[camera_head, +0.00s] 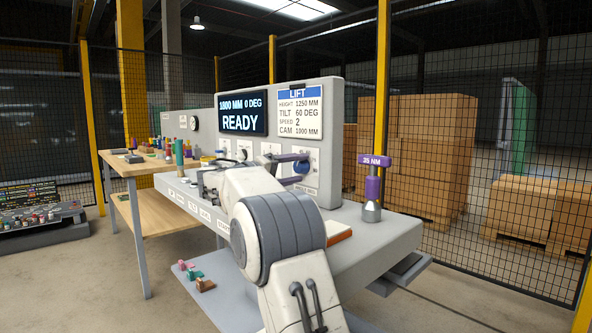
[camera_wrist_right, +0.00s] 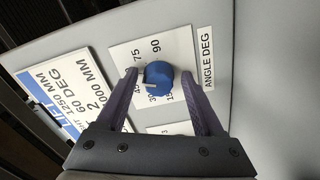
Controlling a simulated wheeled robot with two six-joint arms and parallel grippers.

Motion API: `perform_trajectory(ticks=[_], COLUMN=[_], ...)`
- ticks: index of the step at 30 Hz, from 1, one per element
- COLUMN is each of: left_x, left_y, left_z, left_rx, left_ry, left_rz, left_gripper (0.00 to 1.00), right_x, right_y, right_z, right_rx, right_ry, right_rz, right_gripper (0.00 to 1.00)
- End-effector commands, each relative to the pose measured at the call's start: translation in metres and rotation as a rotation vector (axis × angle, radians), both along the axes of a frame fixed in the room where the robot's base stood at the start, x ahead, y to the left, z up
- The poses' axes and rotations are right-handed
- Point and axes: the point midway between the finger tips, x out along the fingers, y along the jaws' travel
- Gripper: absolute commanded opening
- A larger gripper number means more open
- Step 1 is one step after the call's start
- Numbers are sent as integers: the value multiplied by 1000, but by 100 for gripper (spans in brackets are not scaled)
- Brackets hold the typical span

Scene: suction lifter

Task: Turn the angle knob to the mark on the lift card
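The blue angle knob (camera_wrist_right: 158,74) sits on a white dial plate with degree numbers, beside an "ANGLE DEG" label. It also shows in the head view (camera_head: 301,167), partly behind my gripper. My right gripper (camera_wrist_right: 159,76) is open, with one finger on each side of the knob; small gaps seem to show. In the head view my right gripper (camera_head: 298,168) reaches the panel. The lift card (camera_head: 300,112) reads height 1250 mm, tilt 60 deg, speed 2, cam 1000 mm. The display (camera_head: 242,115) reads 1800 MM, 0 DEG, READY. My left gripper is not in view.
The grey console (camera_head: 375,235) carries a purple tool marked 35 NM (camera_head: 373,188) at the right. More knobs sit left of the angle knob. A wooden bench (camera_head: 150,165) with small items stands at the left. Mesh fencing and cartons (camera_head: 415,150) lie behind.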

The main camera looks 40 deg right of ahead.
Motion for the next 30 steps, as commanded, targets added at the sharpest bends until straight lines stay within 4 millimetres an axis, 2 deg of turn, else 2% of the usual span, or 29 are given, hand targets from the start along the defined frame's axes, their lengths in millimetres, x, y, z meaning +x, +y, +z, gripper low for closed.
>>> perform_trajectory(ticks=[11,14,24,30], left_x=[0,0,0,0], left_y=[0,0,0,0], left_z=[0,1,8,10], left_rx=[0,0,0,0], left_ry=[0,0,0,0], left_rz=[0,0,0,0], left_gripper=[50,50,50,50], right_x=[0,0,-5,-7], right_y=[4,16,81,102], right_z=[1,1,2,1], right_rx=[-3,-2,-2,-2], right_ry=[0,1,2,0], right_rz=[3,7,6,3], right_gripper=[74,74,74,74])
